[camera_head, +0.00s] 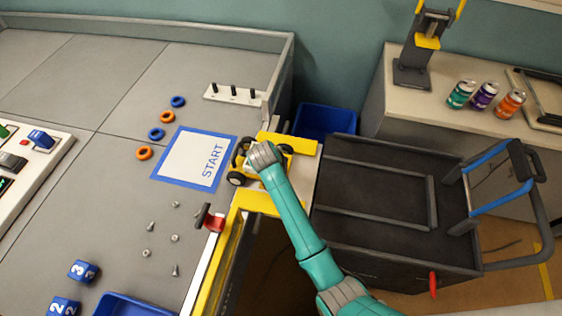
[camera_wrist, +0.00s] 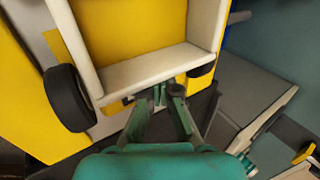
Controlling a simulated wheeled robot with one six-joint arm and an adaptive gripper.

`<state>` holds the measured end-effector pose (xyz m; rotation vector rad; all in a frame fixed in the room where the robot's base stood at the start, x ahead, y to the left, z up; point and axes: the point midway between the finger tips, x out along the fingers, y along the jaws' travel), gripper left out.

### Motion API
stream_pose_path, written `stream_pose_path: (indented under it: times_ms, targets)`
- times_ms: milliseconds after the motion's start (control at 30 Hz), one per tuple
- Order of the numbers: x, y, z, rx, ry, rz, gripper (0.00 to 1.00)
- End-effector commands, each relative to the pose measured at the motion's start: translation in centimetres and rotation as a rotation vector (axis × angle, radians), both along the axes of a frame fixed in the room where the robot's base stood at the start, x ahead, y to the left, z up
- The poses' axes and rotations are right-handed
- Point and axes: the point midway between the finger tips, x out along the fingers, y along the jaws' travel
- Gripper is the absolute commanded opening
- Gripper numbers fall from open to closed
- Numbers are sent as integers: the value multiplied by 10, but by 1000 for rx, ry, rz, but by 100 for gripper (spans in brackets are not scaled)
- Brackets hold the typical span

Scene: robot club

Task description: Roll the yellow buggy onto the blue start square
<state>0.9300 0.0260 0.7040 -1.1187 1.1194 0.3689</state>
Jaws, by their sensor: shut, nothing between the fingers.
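The yellow buggy (camera_head: 237,178) stands on a pale bridge piece with yellow side rails, just right of the start square. Its dark wheels show, but my gripper and wrist hide much of its body. The start square (camera_head: 184,160) is a white sheet marked START with a blue border, lying empty on the grey table. My gripper (camera_wrist: 161,92) is shut and empty at the buggy. The wrist view shows the buggy's yellow bed (camera_wrist: 140,28) with a pale rim and a black wheel; the fingertips are close to the rim, and contact is unclear.
A dark cart (camera_head: 380,170) stands right of the bridge (camera_head: 302,182). A red-handled clamp (camera_head: 212,220) sits at the table edge below the square. Blue and orange rings (camera_head: 157,134) lie left of the square, small screws below it. A peg board (camera_head: 232,95) stands above it.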

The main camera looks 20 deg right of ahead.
Motion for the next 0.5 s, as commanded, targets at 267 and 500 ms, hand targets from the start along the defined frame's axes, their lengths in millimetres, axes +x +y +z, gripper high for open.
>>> stream_pose_path:
  times_ms: [267, 500]
  targets:
    - [4, 7, 0, 0, 0, 1, 0]
    - [4, 7, 0, 0, 0, 1, 0]
